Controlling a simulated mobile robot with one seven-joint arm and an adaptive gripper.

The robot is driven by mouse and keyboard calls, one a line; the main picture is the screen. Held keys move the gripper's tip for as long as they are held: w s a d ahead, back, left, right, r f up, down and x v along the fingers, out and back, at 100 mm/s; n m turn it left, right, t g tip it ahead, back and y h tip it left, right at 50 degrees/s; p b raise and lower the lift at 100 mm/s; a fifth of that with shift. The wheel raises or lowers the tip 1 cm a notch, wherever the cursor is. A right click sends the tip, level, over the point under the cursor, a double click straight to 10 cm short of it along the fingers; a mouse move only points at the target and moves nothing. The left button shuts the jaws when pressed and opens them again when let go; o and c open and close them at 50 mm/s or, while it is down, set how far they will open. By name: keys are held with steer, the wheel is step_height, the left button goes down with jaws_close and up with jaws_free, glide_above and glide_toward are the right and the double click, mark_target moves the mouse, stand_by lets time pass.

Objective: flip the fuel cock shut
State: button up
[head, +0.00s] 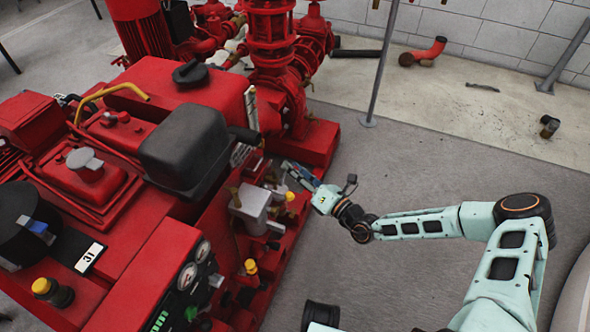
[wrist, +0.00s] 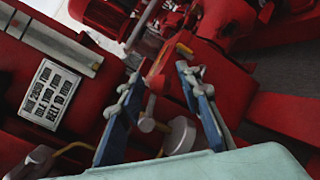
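My gripper (head: 291,170) reaches in from the right to the near side of the red pumpset (head: 150,255). In the wrist view its two blue fingers stand apart, and the gripper (wrist: 160,76) is open. An orange-red lever-like part (wrist: 154,84) shows between the fingertips, with a pale stem and knob (wrist: 146,124) below it. This may be the fuel cock, but I cannot tell for sure. I cannot tell whether the fingers touch it. In the head view, small fittings crowd beside the grey box (head: 251,207), and the cock is not clearly made out.
A round grey cap (wrist: 180,136) lies close to the right finger. A yellow piece (wrist: 184,48) is beyond the fingertips. A black tank (head: 185,150) and gauges (head: 188,275) are to the left. A thin grey post (head: 380,65) stands behind. Grey floor (head: 420,170) is open to the right.

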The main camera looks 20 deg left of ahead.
jaws_close()
steer(key=shift+m+p, duration=0.3)
steer(key=shift+p, duration=0.3)
steer(key=shift+f+m+g+h+p, duration=0.3)
steer(key=shift+m+p, duration=0.3)
steer(key=shift+p, duration=0.25)
steer(key=shift+f+m+p, duration=0.3)
steer(key=shift+f+m, duration=0.2)
steer(key=shift+o, duration=1.1)
jaws_free()
steer(key=v, duration=1.2)
steer(key=shift+r, duration=0.3)
